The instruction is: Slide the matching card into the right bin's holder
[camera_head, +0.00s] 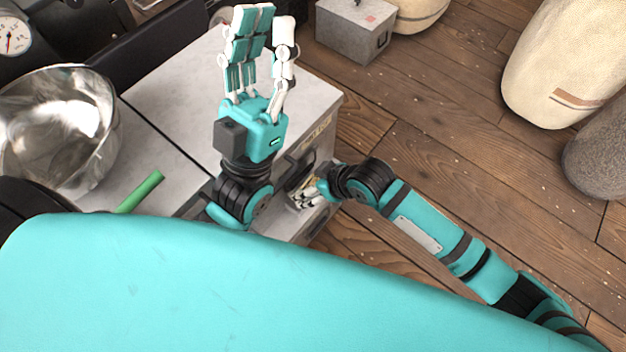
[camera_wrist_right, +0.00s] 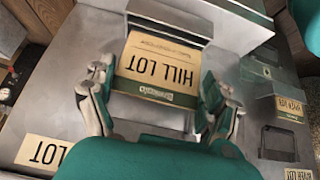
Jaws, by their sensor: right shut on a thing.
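My right gripper (camera_wrist_right: 156,92) is shut on a tan card (camera_wrist_right: 160,62) with a green edge strip. The card reads "HILL LOT", upside down in the right wrist view. A grey metal bracket (camera_wrist_right: 205,32) lies just beyond the card's far edge; I cannot tell whether they touch. In the head view my right gripper (camera_head: 308,195) is low against the front of the grey cabinet (camera_head: 318,92), with the card mostly hidden. My left gripper (camera_head: 258,55) is open and empty above the cabinet top, fingers extended.
Another "HILL LOT" label (camera_wrist_right: 42,152) lies at lower left in the right wrist view. Smaller tan labels (camera_wrist_right: 290,108) show at right, hard to read. A steel bowl (camera_head: 60,130) and green rod (camera_head: 140,191) are at left. Sacks (camera_head: 565,65) stand on the floor at right.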

